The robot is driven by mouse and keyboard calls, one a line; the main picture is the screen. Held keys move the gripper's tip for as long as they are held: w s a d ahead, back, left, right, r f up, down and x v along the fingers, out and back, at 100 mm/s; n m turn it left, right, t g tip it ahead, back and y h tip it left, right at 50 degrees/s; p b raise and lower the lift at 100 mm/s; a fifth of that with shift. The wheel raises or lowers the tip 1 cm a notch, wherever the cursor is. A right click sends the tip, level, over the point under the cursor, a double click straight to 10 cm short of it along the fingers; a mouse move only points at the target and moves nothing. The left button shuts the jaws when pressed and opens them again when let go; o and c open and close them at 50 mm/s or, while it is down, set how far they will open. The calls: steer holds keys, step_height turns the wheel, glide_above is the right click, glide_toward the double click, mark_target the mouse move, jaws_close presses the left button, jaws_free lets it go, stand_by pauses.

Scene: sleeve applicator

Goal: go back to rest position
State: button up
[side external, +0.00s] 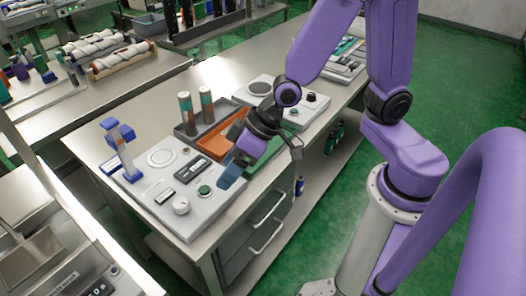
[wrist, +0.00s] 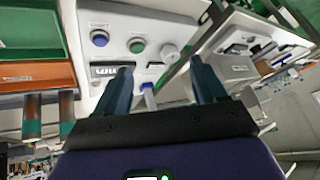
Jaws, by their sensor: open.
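My gripper (side external: 228,172) is open and empty, with two dark blue fingers spread apart. It hangs over the right edge of the white control panel (side external: 150,196) in the side external view. In the wrist view my gripper (wrist: 163,85) shows nothing between its fingertips but the panel (wrist: 118,18) behind. The panel carries a green button (side external: 204,190), a pale knob (side external: 181,207), a small display (side external: 193,168) and a blue clamp-like stand (side external: 119,142). The wrist view also shows a blue button (wrist: 99,37). I cannot tell the exact height of the fingers over the panel.
An orange tray (side external: 212,140) lies behind my gripper. Two banded cylinders (side external: 186,112) (side external: 206,103) stand upright in a grey tray (side external: 181,131). A second panel (side external: 314,106) sits farther back.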

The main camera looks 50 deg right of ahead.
steer(key=s+d+r+n+g+h, duration=0.2)
steer(key=s+d+r+n, duration=0.1)
steer(key=s+d, duration=0.4)
steer(key=s+d+r+n+g+h, duration=0.2)
steer(key=s+d+n, duration=0.1)
steer(key=s+d, duration=0.4)
steer(key=shift+s+r+n+h, duration=0.3)
steer(key=shift+s+r+h, duration=0.1)
steer(key=shift+s, duration=0.35)
